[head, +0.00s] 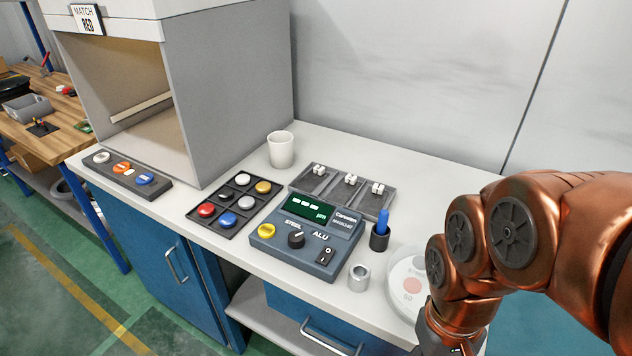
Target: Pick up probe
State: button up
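A blue rod that looks like the probe (382,222) stands upright in a small black holder (379,241), near the right front of the white bench. Only its upper part shows; its lower end is hidden in the holder. The gauge box (308,236) stands just left of the holder, with a green display, a yellow button, a knob and a switch. My copper arm comes in from the right and bends down to the bottom edge, right of the probe and apart from it. My gripper's fingers are below the frame.
A metal ring (359,277) and a round white dish (410,283) stand near the holder, the dish partly behind my arm. Behind the gauge is a grey tray (341,200) with small white pieces. A tray of colored discs (237,207), a white cup (281,150) and a booth (238,95) are left.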

aim_at(384, 215)
jog(key=z, duration=2.7)
jog(key=k, duration=2)
jog(key=u, duration=2.3)
jog(key=i, duration=0.5)
jog(key=z, duration=0.05)
